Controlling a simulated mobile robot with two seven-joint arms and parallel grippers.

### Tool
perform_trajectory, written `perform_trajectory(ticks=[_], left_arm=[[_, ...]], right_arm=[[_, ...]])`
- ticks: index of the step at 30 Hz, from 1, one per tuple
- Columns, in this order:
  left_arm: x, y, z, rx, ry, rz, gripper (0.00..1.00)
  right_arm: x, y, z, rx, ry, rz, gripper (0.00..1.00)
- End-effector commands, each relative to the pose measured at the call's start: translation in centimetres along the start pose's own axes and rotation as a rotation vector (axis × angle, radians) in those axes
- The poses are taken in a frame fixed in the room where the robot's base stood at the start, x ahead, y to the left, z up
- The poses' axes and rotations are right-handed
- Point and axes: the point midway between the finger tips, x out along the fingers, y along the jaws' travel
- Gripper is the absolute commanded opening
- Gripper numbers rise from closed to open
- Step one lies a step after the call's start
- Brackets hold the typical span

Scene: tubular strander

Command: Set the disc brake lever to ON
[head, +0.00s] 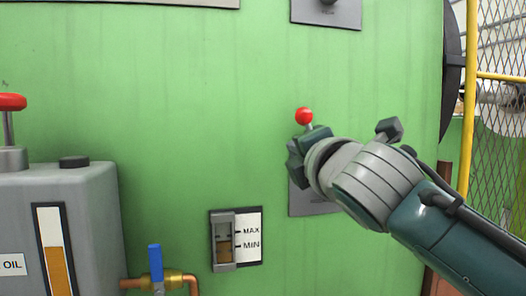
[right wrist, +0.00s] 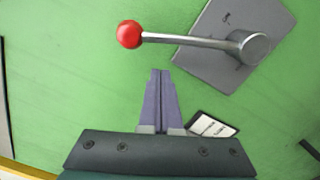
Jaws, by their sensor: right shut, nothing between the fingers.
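The disc brake lever has a red ball knob (head: 304,116) that shows just above my right gripper in the head view. In the right wrist view its whole grey rod (right wrist: 190,41) runs from the red knob to a round pivot on a grey plate (right wrist: 215,65). In the head view the lever points up, and my gripper hides most of the rod and part of the plate (head: 318,206). My right gripper (head: 293,160) is shut and empty; in the wrist view its fingertips (right wrist: 161,72) are beside the rod, apart from it. My left gripper is not in view.
A green panel (head: 190,90) fills the background. A grey oil tank (head: 90,215) with a red-knobbed lever (head: 12,102) stands at left. A MAX/MIN gauge (head: 236,240) and a blue valve handle (head: 155,262) are below. A yellow-framed mesh fence (head: 467,110) is at right.

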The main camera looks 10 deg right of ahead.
Motion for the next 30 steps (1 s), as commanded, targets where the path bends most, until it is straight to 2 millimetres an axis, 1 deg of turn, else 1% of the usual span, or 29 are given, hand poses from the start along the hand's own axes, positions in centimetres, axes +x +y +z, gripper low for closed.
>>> perform_trajectory(ticks=[1,3,7,19,30], left_arm=[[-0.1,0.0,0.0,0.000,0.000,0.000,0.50],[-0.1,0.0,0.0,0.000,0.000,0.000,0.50],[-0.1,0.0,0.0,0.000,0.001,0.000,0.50],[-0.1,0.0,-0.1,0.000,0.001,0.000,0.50],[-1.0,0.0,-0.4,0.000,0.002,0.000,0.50]], right_arm=[[0.1,0.1,0.8,-0.003,-0.002,0.001,0.00],[0.3,0.1,1.5,-0.003,-0.002,0.000,0.00],[0.5,0.1,2.2,-0.001,0.000,0.001,0.00],[0.5,0.1,2.3,0.001,0.001,0.000,0.00],[0.5,0.2,3.0,0.059,0.001,-0.003,0.00]])
